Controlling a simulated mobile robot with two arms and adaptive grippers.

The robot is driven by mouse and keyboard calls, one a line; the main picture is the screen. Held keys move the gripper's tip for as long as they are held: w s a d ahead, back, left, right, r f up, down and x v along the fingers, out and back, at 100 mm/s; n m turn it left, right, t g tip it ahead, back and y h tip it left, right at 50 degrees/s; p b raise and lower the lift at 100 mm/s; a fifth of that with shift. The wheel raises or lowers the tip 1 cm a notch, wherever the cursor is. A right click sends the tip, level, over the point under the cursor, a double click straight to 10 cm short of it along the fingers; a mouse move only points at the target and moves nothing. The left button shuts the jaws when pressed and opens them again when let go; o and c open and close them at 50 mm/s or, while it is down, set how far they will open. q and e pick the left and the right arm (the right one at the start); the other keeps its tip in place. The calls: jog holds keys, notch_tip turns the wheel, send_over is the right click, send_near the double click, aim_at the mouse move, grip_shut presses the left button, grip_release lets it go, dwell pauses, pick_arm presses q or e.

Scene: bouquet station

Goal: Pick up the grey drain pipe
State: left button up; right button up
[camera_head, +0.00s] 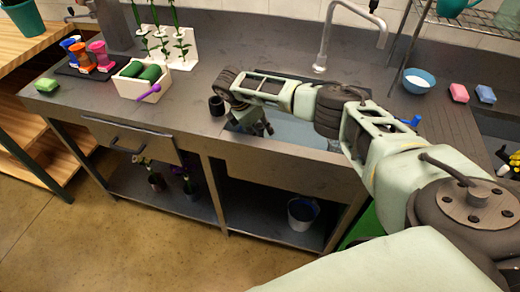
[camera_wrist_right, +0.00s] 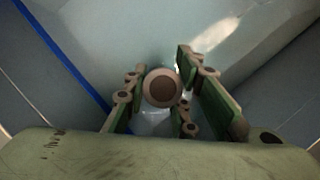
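My right gripper (camera_head: 262,128) points down into the sink basin (camera_head: 300,133). In the right wrist view its fingers (camera_wrist_right: 162,72) stand apart. A round, brownish ring with a dark centre (camera_wrist_right: 161,88) shows between them. It may be the end of the drain pipe or the sink's drain; I cannot tell which, nor whether the fingers touch it. No grey pipe is clearly visible in the head view, where my right arm covers part of the basin. My left gripper is not in view.
A small dark cylinder (camera_head: 216,105) stands at the basin's left edge. The faucet (camera_head: 345,30) rises behind the sink. A white tray with green rolls (camera_head: 143,78) is on the counter at left. A blue bowl (camera_head: 418,80) and sponges (camera_head: 459,92) are at right.

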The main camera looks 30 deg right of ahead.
grip_shut()
jog(key=shift+r, duration=0.15)
